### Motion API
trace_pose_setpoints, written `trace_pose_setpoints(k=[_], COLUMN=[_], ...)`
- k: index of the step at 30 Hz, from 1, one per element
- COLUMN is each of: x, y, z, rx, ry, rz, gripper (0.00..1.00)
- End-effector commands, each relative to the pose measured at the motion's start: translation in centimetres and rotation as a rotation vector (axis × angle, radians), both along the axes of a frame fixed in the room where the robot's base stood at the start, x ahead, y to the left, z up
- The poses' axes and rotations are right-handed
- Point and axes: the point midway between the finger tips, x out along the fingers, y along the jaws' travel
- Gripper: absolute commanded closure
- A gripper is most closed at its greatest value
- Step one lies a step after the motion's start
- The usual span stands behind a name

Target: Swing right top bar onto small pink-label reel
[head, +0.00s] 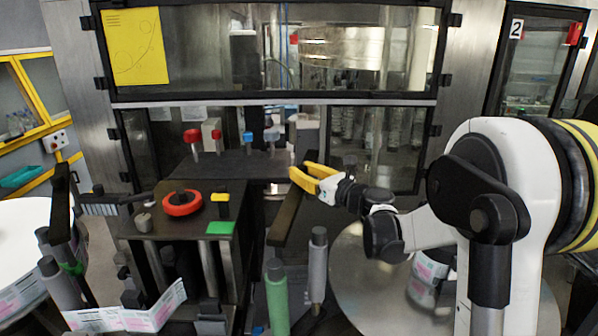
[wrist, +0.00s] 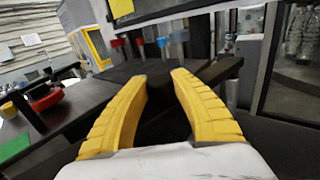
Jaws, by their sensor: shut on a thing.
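The right top bar (head: 286,218) is a long black bar above the right side of the machine, running from the front towards the back window. My gripper (head: 303,178) has yellow fingers and is shut on the bar's far end. In the wrist view the dark bar (wrist: 170,122) lies between the two fingers (wrist: 160,88). A reel with pink and white labels (head: 428,282) rests on the round grey plate at the lower right, partly hidden by my arm. The bar is well to the left of this reel.
A grey post (head: 318,262) and a green roller (head: 277,300) stand in front of the bar. The round plate (head: 372,290) has bare room left of the reel. A red ring (head: 182,204) sits on the machine top. Glass doors (head: 375,150) close off the back.

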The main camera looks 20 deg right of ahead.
Motion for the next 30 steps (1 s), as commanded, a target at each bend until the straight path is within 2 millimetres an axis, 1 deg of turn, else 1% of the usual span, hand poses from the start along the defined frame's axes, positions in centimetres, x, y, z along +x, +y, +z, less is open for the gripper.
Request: trace_pose_setpoints(k=[5,8,15,20,21,24,30], x=[-1.2,-2.3,-5.9,-8.4,-9.1,-10.5,-12.6], y=[-2.0,-3.4,-7.0,-8.9,-9.5,-10.3,-11.1], z=[-0.1,-0.1,-0.1,0.0,0.0,0.0,0.0], rx=[0.000,0.000,0.000,0.000,0.000,0.000,0.000], ry=[0.000,0.000,0.000,0.000,0.000,0.000,0.000], rz=[-0.089,-0.162,-0.365,-0.491,-0.492,-0.490,-0.486], gripper=[1.00,1.00,1.00,1.00,1.00,1.00,1.00])
